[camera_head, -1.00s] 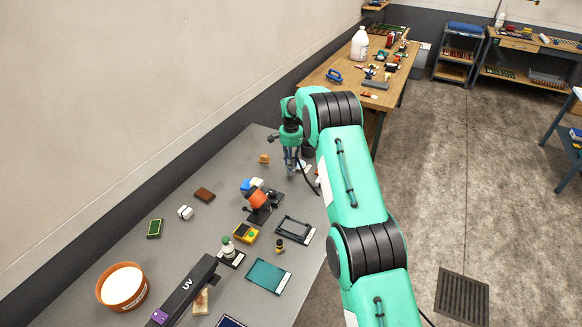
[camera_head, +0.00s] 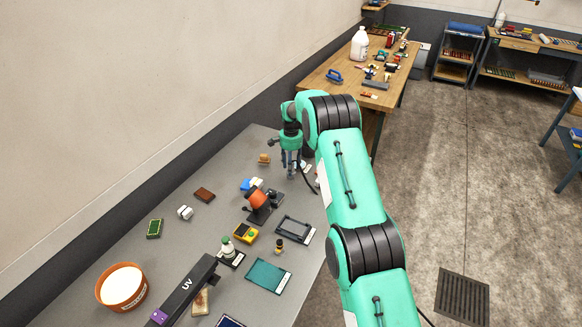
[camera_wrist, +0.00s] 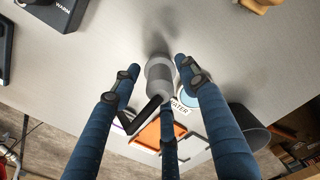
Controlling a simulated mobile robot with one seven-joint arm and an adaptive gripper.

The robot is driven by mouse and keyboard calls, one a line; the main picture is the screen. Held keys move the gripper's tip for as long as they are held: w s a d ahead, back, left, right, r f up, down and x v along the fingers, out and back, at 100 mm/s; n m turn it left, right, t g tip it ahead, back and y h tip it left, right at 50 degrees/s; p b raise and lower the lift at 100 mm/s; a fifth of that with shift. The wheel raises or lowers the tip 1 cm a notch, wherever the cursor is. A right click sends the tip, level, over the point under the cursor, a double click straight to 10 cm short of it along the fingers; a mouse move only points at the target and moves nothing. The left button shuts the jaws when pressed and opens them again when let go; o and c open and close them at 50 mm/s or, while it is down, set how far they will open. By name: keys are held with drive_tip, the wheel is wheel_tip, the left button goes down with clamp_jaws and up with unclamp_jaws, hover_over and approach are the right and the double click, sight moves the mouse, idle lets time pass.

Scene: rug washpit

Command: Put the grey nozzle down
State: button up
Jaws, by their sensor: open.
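The grey nozzle (camera_wrist: 159,72) shows in the wrist view between my fingertips, over or on the grey worktop; I cannot tell whether its lower end touches the surface. A black bent lever (camera_wrist: 144,110) shows beside it. My gripper (camera_wrist: 160,82) is open, with its blue fingers spread around the nozzle and gaps at the left and right. In the head view my gripper (camera_head: 291,168) points down at the far end of the grey worktop (camera_head: 190,240). The nozzle cannot be made out there.
A round label reading WATER (camera_wrist: 188,101), an orange panel (camera_wrist: 160,138) and a dark cup (camera_wrist: 249,120) are close to my fingers. An orange-and-black device (camera_head: 258,203) and a blue item (camera_head: 247,184) stand nearer the camera. Open worktop lies left of my gripper.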

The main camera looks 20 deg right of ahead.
drive_tip(key=shift+r, duration=0.1)
wheel_tip(320, 180, up, 12)
drive_tip(key=shift+r+p, duration=0.1)
drive_tip(key=shift+p, duration=0.6)
idle(0.5)
